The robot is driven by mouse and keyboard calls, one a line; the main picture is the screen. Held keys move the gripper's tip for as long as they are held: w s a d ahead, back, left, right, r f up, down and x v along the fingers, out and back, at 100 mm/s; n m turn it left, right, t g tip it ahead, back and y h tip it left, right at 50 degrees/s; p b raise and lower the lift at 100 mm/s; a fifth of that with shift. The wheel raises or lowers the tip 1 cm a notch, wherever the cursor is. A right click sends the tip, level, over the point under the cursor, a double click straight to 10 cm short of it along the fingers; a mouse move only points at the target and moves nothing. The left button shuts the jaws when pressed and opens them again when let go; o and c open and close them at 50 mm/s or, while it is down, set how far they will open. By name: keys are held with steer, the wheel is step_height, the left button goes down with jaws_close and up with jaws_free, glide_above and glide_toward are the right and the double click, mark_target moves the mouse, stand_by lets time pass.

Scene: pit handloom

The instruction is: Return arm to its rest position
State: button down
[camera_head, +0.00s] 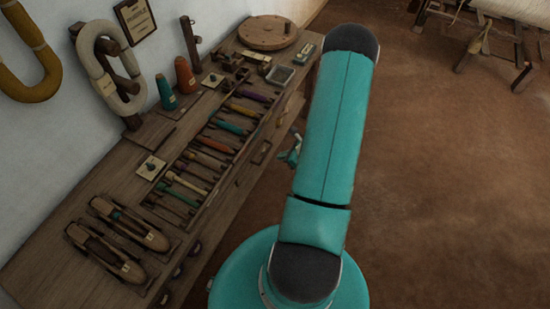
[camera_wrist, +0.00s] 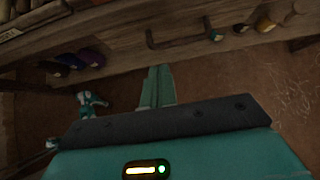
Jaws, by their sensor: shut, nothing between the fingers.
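My teal arm (camera_head: 338,130) rises from my round teal base and stretches up the middle of the head view, to the right of the workbench (camera_head: 45,262). The arm hides part of the floor and of the bench's right side. In the wrist view my gripper (camera_wrist: 160,70) shows as two teal fingers pressed together, with nothing between them. It points toward the bench's edge and is apart from it.
The bench carries two wooden shuttles (camera_head: 118,222), a rack of coloured bobbins, teal (camera_head: 166,92) and red (camera_head: 186,76) cones and a round wooden disc (camera_head: 267,32). Hanks of yarn hang at the wall. Open brown floor (camera_head: 455,190) lies right; a wooden frame (camera_head: 520,55) stands far right.

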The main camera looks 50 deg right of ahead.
steer(key=v, duration=0.3)
steer(key=shift+d+r, duration=0.1)
steer(key=shift+r, duration=0.1)
steer(key=w+a+r+n+g+y, duration=0.15)
steer(key=w+a+r+n, duration=0.25)
steer(key=a+r+n, duration=0.65)
steer(key=w+a+r+n+g+y, duration=0.15)
steer(key=w+a+r+n, duration=0.4)
steer(key=r, duration=0.85)
steer(key=s+a+r+n+h, duration=0.5)
steer(key=s+a+r+n, duration=0.8)
steer(key=a+r+n, duration=0.3)
step_height(320, 180, up, 2)
steer(key=shift+s+a+r+n+h, duration=0.1)
steer(key=shift+s+a+n+h, duration=0.25)
steer(key=shift+a, duration=0.2)
